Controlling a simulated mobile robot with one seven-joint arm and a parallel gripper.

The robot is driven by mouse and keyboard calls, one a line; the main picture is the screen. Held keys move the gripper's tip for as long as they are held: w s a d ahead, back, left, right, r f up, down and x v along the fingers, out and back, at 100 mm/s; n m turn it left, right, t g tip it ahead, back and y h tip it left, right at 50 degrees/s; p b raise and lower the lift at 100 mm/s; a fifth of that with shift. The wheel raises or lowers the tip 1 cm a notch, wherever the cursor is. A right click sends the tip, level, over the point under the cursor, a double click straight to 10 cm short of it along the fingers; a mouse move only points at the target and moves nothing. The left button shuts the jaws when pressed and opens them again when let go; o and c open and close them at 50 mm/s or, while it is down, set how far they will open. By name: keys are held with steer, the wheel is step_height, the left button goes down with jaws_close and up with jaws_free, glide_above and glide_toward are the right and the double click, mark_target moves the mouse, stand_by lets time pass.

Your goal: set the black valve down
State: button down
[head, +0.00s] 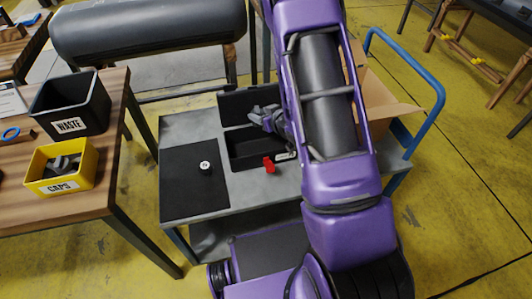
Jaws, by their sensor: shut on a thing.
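My gripper (264,117) is over the back part of the grey cart top, above an open black case (240,150). It is shut on the black valve, but the valve is small and dark there, and my fingers and arm mostly hide it. A black mat (187,190) covers the left part of the cart top (245,192). A small round part with a white top and dark side (205,167) stands on the mat. A red part (269,164) lies at the case's front edge, beside a small white label (284,156).
A wooden table at left holds a black WASTE bin (69,104) and a yellow CAPS bin (61,167) with dark parts. A cardboard box (385,105) and blue handle (436,75) are at right. Much of the mat is bare.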

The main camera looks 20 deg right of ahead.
steer(key=shift+w+d+f, duration=0.15)
steer(key=shift+d+f, duration=0.05)
steer(key=shift+f, duration=0.6)
steer(key=b, duration=0.2)
glide_above(262, 149)
steer(key=shift+y, duration=0.3)
step_height(262, 149, down, 10)
steer(key=shift+f, duration=0.1)
steer(key=shift+n, duration=0.3)
steer(key=shift+c, duration=1.5)
jaws_free()
steer(key=shift+f, duration=0.1)
